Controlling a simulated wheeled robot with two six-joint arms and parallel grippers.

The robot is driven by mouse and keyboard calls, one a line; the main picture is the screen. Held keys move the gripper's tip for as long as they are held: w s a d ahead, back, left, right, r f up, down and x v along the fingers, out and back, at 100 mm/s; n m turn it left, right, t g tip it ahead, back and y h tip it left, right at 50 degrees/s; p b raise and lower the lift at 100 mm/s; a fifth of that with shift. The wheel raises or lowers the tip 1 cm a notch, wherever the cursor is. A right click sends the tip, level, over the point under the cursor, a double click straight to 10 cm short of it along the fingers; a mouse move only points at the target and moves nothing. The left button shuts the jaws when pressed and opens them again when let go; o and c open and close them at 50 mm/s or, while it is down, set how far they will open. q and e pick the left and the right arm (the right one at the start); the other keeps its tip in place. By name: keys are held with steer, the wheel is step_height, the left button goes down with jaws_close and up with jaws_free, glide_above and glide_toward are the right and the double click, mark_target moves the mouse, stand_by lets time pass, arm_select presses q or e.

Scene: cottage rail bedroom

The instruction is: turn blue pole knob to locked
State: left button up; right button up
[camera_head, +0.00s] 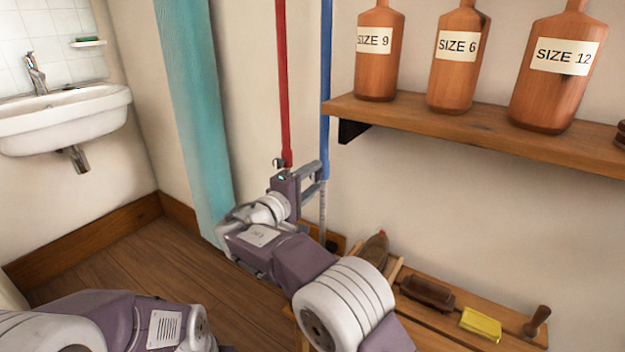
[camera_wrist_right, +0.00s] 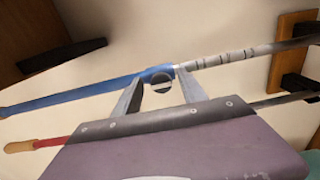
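The blue pole (camera_head: 326,90) stands upright against the wall in the head view, with a pale marked section below the blue. In the wrist view the blue pole (camera_wrist_right: 85,92) runs across the picture. Its dark round knob (camera_wrist_right: 161,82) carries a light line across its face, lying nearly level in that picture. My right gripper (camera_head: 321,172) is at the pole. In the wrist view its fingers (camera_wrist_right: 161,85) are apart, one on each side of the knob, with small gaps showing. My left arm shows at the lower left; its gripper is out of view.
A red pole (camera_head: 283,90) stands just left of the blue one. A shelf (camera_head: 450,123) with several labelled bottles juts out at the right. A low bench (camera_head: 440,312) holds brushes and a yellow block (camera_head: 480,324). A teal post (camera_head: 190,100) and sink (camera_head: 65,115) are left.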

steer(key=p+v, duration=0.4)
steer(key=v, duration=0.5)
